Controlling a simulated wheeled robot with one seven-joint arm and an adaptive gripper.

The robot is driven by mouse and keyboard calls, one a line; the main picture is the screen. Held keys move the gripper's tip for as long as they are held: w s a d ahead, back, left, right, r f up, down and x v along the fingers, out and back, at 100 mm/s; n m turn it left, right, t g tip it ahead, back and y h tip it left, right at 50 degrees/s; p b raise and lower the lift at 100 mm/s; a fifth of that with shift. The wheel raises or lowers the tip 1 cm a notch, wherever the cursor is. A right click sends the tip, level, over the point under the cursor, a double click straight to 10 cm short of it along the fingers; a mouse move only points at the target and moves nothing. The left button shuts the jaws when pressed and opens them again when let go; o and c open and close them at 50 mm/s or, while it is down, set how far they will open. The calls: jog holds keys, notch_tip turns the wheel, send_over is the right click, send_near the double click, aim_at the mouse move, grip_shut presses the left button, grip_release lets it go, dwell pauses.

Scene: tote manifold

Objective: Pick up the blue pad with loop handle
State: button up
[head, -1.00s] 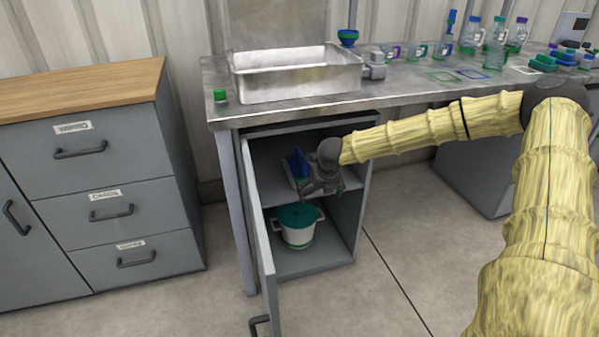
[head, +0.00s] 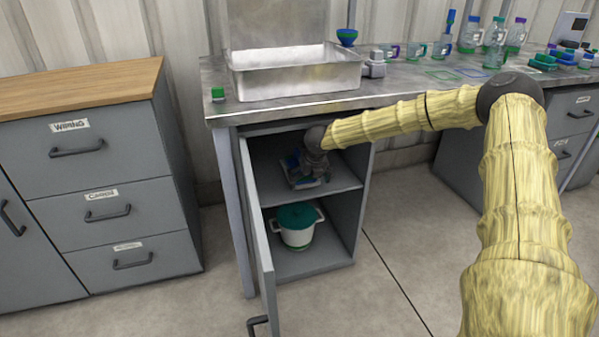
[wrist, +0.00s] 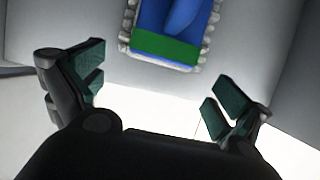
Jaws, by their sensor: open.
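The blue pad (head: 292,161) lies on the upper shelf of the open cabinet (head: 354,225), partly hidden behind my gripper in the head view. In the wrist view the blue pad (wrist: 156,46) shows at the top centre, with a green band across its near end and a pale bumpy border around it. A raised blue part, perhaps the loop handle, is cut off by the frame's top edge. My gripper (head: 312,176) is inside the cabinet at the upper shelf. Its fingers are spread apart in the wrist view (wrist: 152,88), empty, with the pad beyond them.
A white pot with a teal lid (head: 296,216) stands on the lower shelf. The cabinet door (head: 256,225) is swung open on the left. The metal worktop (head: 420,82) above holds a sink tray (head: 296,80) and several bottles. A drawer unit (head: 105,170) stands at left.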

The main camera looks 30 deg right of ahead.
aim_at(307, 185)
jog(key=x, duration=0.3)
jog(key=shift+b, duration=0.35)
jog(key=c, duration=1.2)
jog(key=shift+r+p, duration=0.2)
jog(key=shift+p, duration=0.15)
